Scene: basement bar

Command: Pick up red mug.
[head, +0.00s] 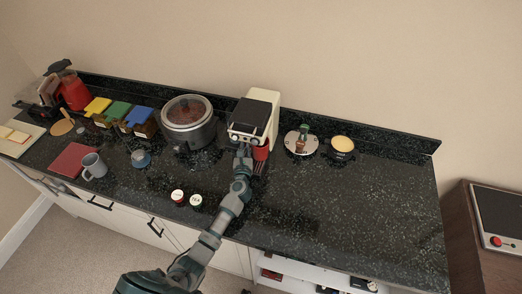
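The red mug (261,153) stands at the front of the coffee machine (254,116), under its black and silver head. Only part of the mug shows; my gripper and the machine cover the rest. My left gripper (243,149) is just left of the mug, in front of the machine. It is too small to tell whether its fingers touch the mug or are open or shut. My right gripper is out of view.
A steel cooker (189,124) stands left of the machine. A grey mug (94,167) and two small jars (196,200) sit near the front edge. A round board with a bottle (301,143) is to the right. The right part of the dark counter (385,200) is clear.

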